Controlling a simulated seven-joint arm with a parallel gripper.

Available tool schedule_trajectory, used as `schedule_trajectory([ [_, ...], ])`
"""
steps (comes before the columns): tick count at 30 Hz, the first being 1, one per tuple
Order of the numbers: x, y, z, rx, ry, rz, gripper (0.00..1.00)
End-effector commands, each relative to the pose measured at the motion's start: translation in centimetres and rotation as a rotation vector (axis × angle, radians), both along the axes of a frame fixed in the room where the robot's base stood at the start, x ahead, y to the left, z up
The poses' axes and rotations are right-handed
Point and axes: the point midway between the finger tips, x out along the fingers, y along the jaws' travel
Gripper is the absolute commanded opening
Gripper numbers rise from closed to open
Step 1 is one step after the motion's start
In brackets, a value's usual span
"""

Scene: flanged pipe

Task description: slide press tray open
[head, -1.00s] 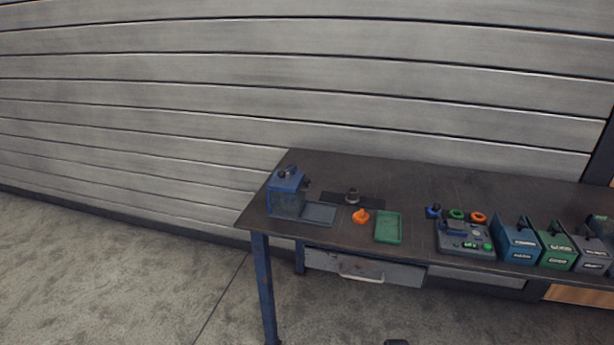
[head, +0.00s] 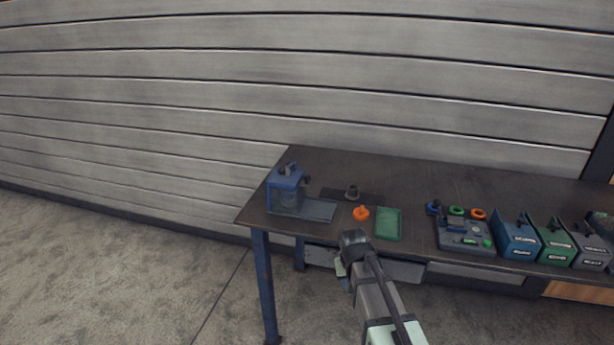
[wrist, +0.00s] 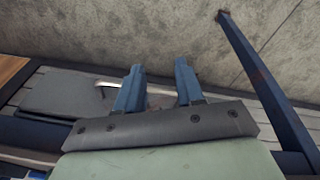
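The blue press (head: 285,182) stands at the left end of the workbench. Its flat grey tray (head: 318,211) sticks out from the press's base to the right and lies low over the bench top. My gripper (head: 343,272) is in front of the bench's front edge, right of the press tray and apart from it. In the wrist view my gripper (wrist: 159,68) shows two blue fingers spread apart with nothing between them. The press and its tray are not seen in the wrist view.
An orange part (head: 361,213), a green tray (head: 388,224) and a dark fixture (head: 352,193) lie right of the press tray. Farther right are a grey box (head: 465,236), coloured rings and several bins. A bench drawer (wrist: 65,92) and leg (wrist: 262,75) show in the wrist view.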

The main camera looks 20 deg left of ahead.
Motion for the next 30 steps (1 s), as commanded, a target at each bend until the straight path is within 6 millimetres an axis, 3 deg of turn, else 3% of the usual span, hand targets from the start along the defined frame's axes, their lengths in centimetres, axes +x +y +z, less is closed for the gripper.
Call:
schedule_trajectory([
  [3, 1.4, 2.4, 3.9, 0.014, -0.051, 0.025, 0.37],
  [11, 4.4, 6.6, 10.9, 0.024, -0.108, 0.103, 0.37],
  [23, 13.9, 13.7, 21.8, -0.04, 0.016, 0.459, 0.37],
  [30, 18.9, 17.4, 29.8, -0.061, 0.114, 0.713, 0.37],
])
